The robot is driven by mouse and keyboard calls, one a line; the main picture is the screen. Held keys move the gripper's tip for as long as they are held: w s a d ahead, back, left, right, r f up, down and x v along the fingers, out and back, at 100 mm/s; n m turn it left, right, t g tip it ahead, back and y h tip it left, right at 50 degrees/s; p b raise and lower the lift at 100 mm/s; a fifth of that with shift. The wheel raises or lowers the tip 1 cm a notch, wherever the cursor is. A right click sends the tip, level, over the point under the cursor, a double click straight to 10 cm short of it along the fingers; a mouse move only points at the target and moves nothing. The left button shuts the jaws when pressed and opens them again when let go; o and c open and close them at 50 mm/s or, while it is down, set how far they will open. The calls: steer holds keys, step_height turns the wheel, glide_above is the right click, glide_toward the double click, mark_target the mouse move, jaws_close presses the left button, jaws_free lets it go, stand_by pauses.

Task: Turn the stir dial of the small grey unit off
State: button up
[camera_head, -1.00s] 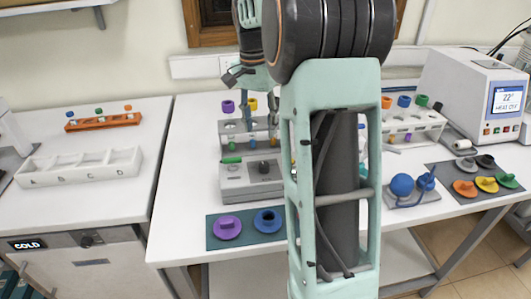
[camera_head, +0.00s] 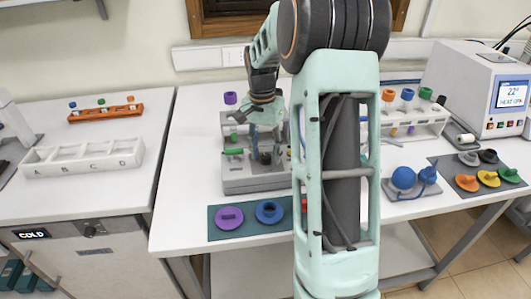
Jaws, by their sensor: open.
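The small grey unit (camera_head: 240,185) stands on the white table, left of my arm. Its dark dial (camera_head: 265,158) shows on its top, and a green piece (camera_head: 232,152) lies to the left of the dial. My gripper (camera_head: 264,148) is open and points down over the dial, its fingers close around or just above it. I cannot tell whether they touch it. The dial is partly hidden by the fingers, and its setting cannot be read.
A rack (camera_head: 231,122) with a purple-capped vial (camera_head: 230,98) stands just behind the unit. A dark mat with purple (camera_head: 229,217) and blue (camera_head: 269,212) round pieces lies in front. My arm hides the table's middle. A heater box (camera_head: 478,80) stands at the right.

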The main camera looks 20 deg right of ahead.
steer(key=shift+c, duration=0.3)
jaws_close()
steer(key=n, duration=0.4)
steer(key=shift+n+p, duration=0.4)
steer(key=shift+n, duration=1.7)
steer(key=shift+o, duration=0.3)
jaws_free()
